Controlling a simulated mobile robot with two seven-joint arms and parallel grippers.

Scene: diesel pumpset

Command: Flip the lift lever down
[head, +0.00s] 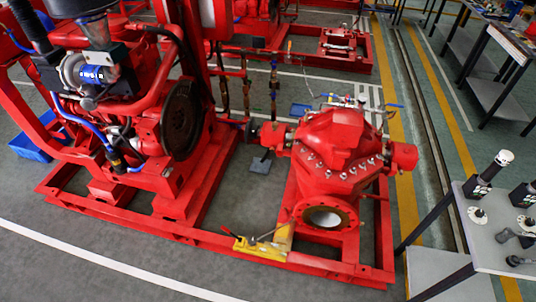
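No part is clearly recognisable as the lift lever. A yellow bracket (262,246) sits on the front rail of the red pumpset frame, left of the pump's round opening. A thin lever-like rod (268,235) slants up to the right from it, and a small red piece (226,231) sticks out at its left end. A small blue-handled lever (393,105) stands out to the right above the red pump (340,140). These parts are too small to tell their exact position. Neither of my grippers is in view.
The red engine (140,110) fills the left of the frame. A grey table (505,250) with dark fittings stands at the lower right, beside the pump. Another bench (500,45) is at the upper right. Open grey floor (60,270) lies in front of the red frame.

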